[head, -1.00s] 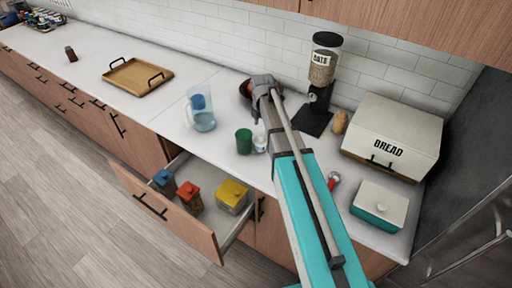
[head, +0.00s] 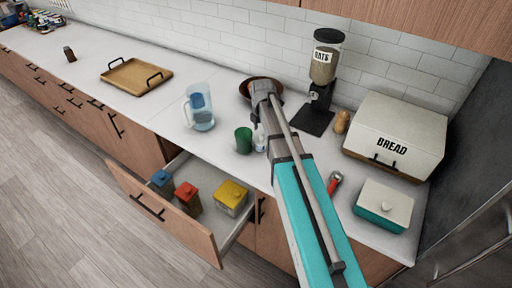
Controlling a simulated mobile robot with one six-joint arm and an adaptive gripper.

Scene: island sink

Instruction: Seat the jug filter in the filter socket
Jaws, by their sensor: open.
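A clear jug (head: 201,118) with a handle stands on the white counter, left of my gripper. A blue part (head: 197,100) shows inside its upper half; I cannot tell whether this is the filter or the filter socket. My gripper (head: 262,88) is at the end of my arm, over the counter to the right of the jug and apart from it. It is open, but its fingertips are mostly hidden by the wrist. A small whitish object (head: 260,143) stands beside the green cup, partly behind my arm; I cannot tell what it is.
A green cup (head: 243,141) stands between jug and arm. A brown bowl (head: 247,88) and an oats dispenser (head: 318,90) are behind. A bread box (head: 396,135) and a lidded teal dish (head: 383,207) stand right. An open drawer (head: 165,215) with canisters juts out below. A tray (head: 136,76) lies left.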

